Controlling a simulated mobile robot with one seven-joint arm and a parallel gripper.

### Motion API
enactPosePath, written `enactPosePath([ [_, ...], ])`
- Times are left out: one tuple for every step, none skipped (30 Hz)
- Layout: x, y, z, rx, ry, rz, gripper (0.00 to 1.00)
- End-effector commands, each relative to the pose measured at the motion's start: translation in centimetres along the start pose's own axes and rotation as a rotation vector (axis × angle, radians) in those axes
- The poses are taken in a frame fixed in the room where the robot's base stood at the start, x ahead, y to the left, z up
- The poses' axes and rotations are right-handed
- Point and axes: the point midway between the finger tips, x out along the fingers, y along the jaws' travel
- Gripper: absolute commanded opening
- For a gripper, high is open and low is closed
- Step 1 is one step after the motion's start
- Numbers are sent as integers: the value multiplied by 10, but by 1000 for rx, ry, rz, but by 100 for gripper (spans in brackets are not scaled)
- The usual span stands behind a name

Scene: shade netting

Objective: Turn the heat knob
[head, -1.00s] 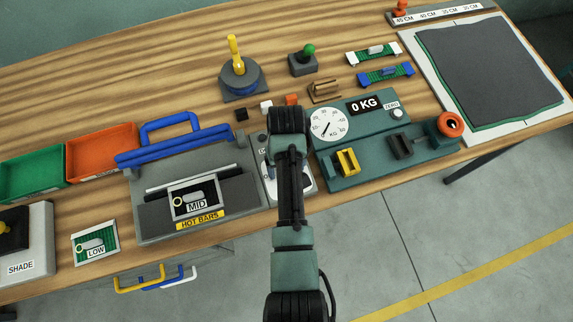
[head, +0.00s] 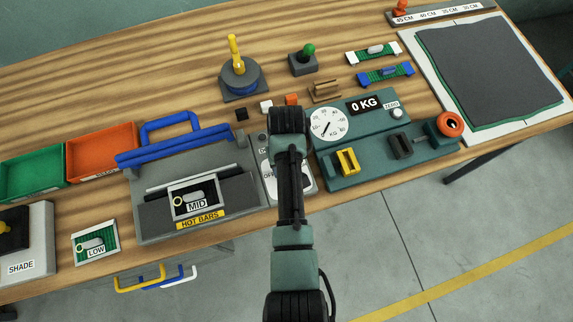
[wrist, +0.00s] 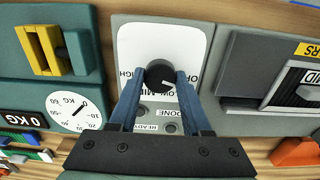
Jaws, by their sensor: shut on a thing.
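The heat knob is a round black dial (wrist: 160,75) with a white pointer mark, on a white plate (wrist: 195,43) in the wrist view. Lettering for OFF, LOW, MID and HIGH is partly visible around it. My gripper (wrist: 160,84) has its two blue fingers on either side of the knob, shut on it. The pointer faces the right of the wrist view. In the head view my arm covers the knob, and only part of its panel (head: 270,178) shows.
The hot bars sealer (head: 155,215) with its blue handle stands left of the knob panel. The teal scale unit (head: 330,178) with a dial and 0 KG display stands right. READY and DONE lamps (wrist: 171,128) sit close to my fingers.

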Motion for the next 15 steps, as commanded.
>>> enactPosePath([
  [-1, 0, 0, 10, 0, 0, 0],
  [-1, 0, 0, 19, 0, 0, 0],
  [-1, 0, 0, 34, 1, -1, 0],
  [-1, 0, 0, 47, 1, -1, 0],
  [-2, 0, 0, 62, 1, -1, 0],
  [-2, 0, 0, 85, 1, -1, 0],
  [-2, 0, -1, 103, 1, -1, 0],
  [-2, 0, -1, 123, 0, -1, 0],
  [-2, 0, -1, 153, 0, -1, 0],
  [-2, 0, -1, 177, 0, -1, 0],
  [-2, 0, -1, 201, 0, -2, 0],
  [-2, 0, -1, 236, 0, -2, 0],
  [-2, 0, -1, 263, 0, -2, 0],
  [-2, 0, -1, 291, 0, -2, 0],
  [-2, 0, -1, 329, 1, -2, 0],
])
